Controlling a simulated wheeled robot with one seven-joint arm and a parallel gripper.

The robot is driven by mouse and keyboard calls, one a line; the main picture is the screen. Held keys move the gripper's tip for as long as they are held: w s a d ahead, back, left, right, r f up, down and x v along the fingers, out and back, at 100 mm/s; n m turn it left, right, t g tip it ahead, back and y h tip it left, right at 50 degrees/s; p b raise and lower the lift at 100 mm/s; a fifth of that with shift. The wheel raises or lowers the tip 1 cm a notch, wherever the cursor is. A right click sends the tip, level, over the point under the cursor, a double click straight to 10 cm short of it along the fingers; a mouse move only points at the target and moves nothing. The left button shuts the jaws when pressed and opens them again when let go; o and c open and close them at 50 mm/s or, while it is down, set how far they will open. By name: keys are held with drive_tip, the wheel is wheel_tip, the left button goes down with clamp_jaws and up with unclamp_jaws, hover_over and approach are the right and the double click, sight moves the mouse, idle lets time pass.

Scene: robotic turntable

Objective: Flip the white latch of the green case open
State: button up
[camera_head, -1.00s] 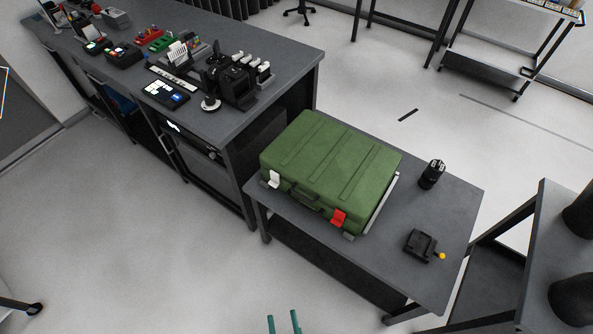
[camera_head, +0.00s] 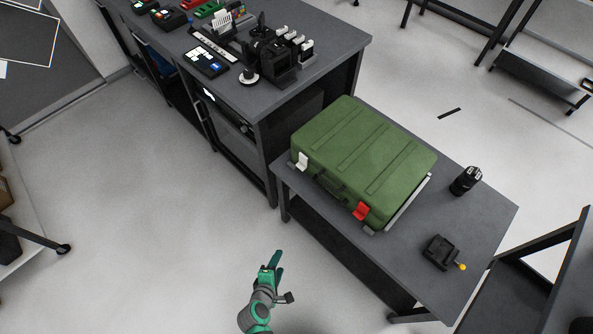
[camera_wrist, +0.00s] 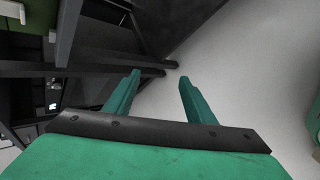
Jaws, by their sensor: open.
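The green case (camera_head: 372,150) lies shut on a low grey table. Its white latch (camera_head: 302,161) is on the front face near the left end, and a red latch (camera_head: 361,211) is near the right end. My gripper (camera_head: 278,254) is over the floor in front of the table, lower in the picture than the case and apart from it. In the wrist view my gripper (camera_wrist: 160,77) has its two green fingers spread with nothing between them. A bit of green and a white piece show at the top left there, likely the case and its latch.
The low table (camera_head: 405,240) also holds a black cylinder (camera_head: 466,181) and a black device with a yellow knob (camera_head: 440,252). A larger workbench (camera_head: 335,45) with several devices stands behind at left. The floor (camera_head: 150,220) left of my arm is clear.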

drive_tip(key=w+n+h, duration=0.2)
drive_tip(key=w+n, duration=0.1)
drive_tip(key=w, duration=0.4)
drive_tip(key=n+t+h, duration=0.4)
drive_tip(key=n+h, duration=0.3)
drive_tip(key=h, duration=0.1)
approach(302, 162)
drive_tip(key=w+d, duration=0.1)
drive_tip(key=w+d+f, duration=0.1)
drive_tip(key=w+d, duration=0.2)
drive_tip(key=d, duration=0.1)
drive_tip(key=shift+w+f, duration=0.4)
drive_tip(key=shift+a, duration=0.1)
drive_tip(key=shift+c, duration=0.3)
drive_tip(key=c, duration=1)
